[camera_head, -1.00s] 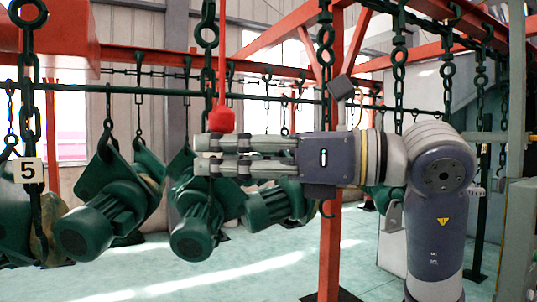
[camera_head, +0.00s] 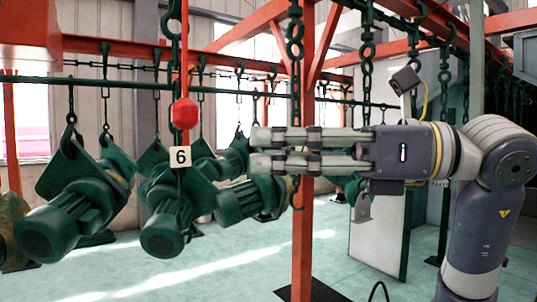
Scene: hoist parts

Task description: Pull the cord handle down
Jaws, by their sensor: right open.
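The cord handle (camera_head: 185,113) is a small red block on a thin red cord (camera_head: 184,55), hanging left of the picture's middle. My right gripper (camera_head: 254,150) comes in from the right with its two fingers pointing left. The fingers are apart with nothing seen between them. Their tips are to the right of the handle and a little lower, with a clear gap in the picture. The depth between them is hard to tell. My left gripper is not in view.
A plate marked 6 (camera_head: 180,156) hangs on a dark chain just below the handle in the picture. Several green motors (camera_head: 162,228) hang behind. A red post (camera_head: 302,230) stands beyond my gripper. The pale floor (camera_head: 215,275) looks open in front.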

